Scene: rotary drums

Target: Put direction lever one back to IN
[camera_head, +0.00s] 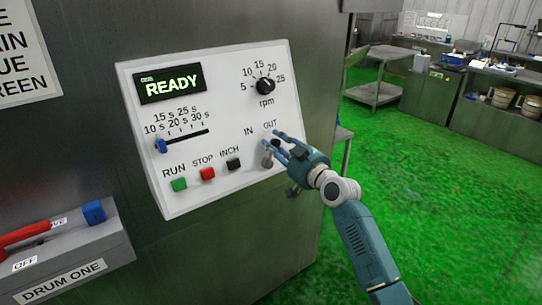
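A white control panel (218,122) is mounted on the metal housing of drum one. The IN and OUT labels of the direction lever are at its lower right. My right gripper (269,139) is at this spot, with its blue fingers pointing at the panel just below the labels. A small grey rounded part (267,161), perhaps of the lever, shows beside the fingers. The fingers cover most of the lever, so its position and any contact are unclear. The fingertips look a little apart, but whether they close on the lever is unclear. My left gripper is not in view.
The display (172,84) reads READY. The rpm knob (265,86) is above the gripper; green, red and black buttons (207,173) are to its left. A box labelled DRUM ONE (70,262) with a red handle is lower left. Green floor (450,190) is open at right.

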